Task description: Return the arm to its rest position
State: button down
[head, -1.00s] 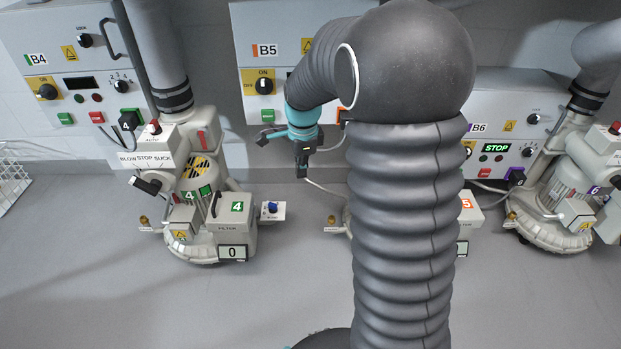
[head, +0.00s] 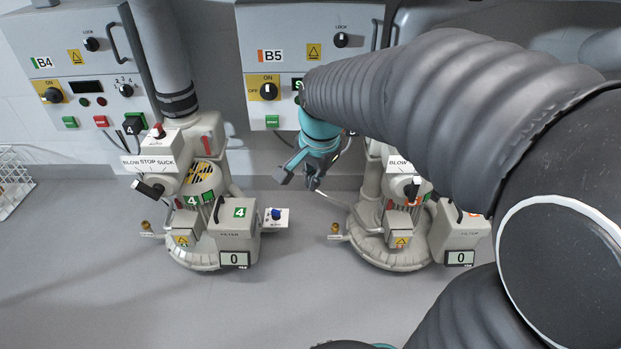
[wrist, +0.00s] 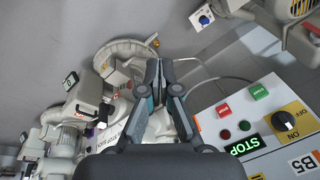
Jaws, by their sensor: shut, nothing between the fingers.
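My gripper (head: 298,179) is in front of and just below the control box B5 (head: 284,50) in the head view. In the wrist view my gripper (wrist: 160,66) has its dark fingers together and nothing between them. My arm's grey ribbed sleeve bends across the right half of the head view and ends at a teal wrist. It hides the lower right of box B5 and the area beyond it.
Blower 4 (head: 198,200) stands left, under box B4 (head: 72,70). Blower 5 (head: 385,250) stands right of my gripper, partly behind my arm. A white cable (head: 333,201) hangs near my gripper. The floor in front is clear.

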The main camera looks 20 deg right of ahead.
jog(key=s+r+n+t+p, duration=0.1)
jog(key=s+r+n+p, duration=0.1)
jog(key=s+n, duration=0.3)
jog(key=s+a+r+n+t+p, duration=0.1)
jog(key=s+r+n, duration=0.4)
jog(key=s, duration=0.6)
jog(key=shift+a+n+t+p, duration=0.15)
jog(key=shift+n+t+p, duration=0.3)
jog(key=shift+p, duration=0.2)
